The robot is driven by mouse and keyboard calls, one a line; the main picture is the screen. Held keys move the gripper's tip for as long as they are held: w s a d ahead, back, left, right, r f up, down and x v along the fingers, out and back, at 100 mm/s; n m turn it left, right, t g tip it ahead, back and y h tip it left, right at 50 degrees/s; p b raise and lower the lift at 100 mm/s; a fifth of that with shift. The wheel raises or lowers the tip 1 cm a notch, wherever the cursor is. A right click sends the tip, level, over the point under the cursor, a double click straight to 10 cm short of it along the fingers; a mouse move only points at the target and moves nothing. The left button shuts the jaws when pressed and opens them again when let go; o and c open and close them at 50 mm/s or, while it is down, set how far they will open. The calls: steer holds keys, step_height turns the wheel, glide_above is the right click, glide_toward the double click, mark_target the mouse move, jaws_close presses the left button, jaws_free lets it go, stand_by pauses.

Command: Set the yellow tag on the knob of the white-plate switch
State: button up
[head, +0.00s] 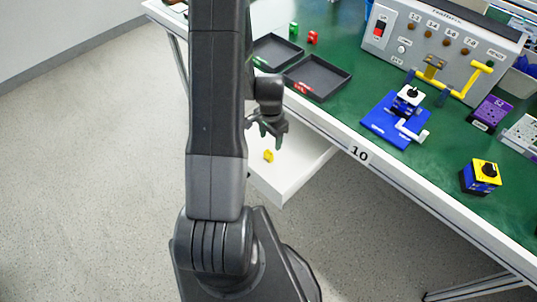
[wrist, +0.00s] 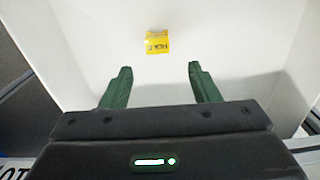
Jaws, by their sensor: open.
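The yellow tag (head: 268,155) lies in an open white drawer under the table edge. It also shows in the wrist view (wrist: 158,42), flat on the drawer floor with dark lettering, beyond my fingertips and roughly centred between them. My gripper (head: 268,133) hangs above the drawer, and in the wrist view its two green fingers (wrist: 160,73) are wide apart and empty. The white-plate switch (head: 408,98) stands on a blue base on the green table, with a black knob on its white top. A white clamp-like part sits at its front.
A yellow-topped switch (head: 481,176) stands near the table's front right. Two dark trays (head: 317,77) lie at the back left. A grey test box (head: 440,45) with yellow parts in front stands at the back. White drawer walls (head: 290,185) surround the tag.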

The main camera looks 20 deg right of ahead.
mark_target(269, 152)
step_height(269, 152, down, 2)
steer(key=shift+f, duration=0.25)
steer(key=f, duration=0.2)
steer(key=a+f, duration=0.1)
steer(key=f, duration=0.1)
steer(key=shift+s, duration=0.35)
steer(key=shift+f, duration=0.65)
steer(key=c, duration=1)
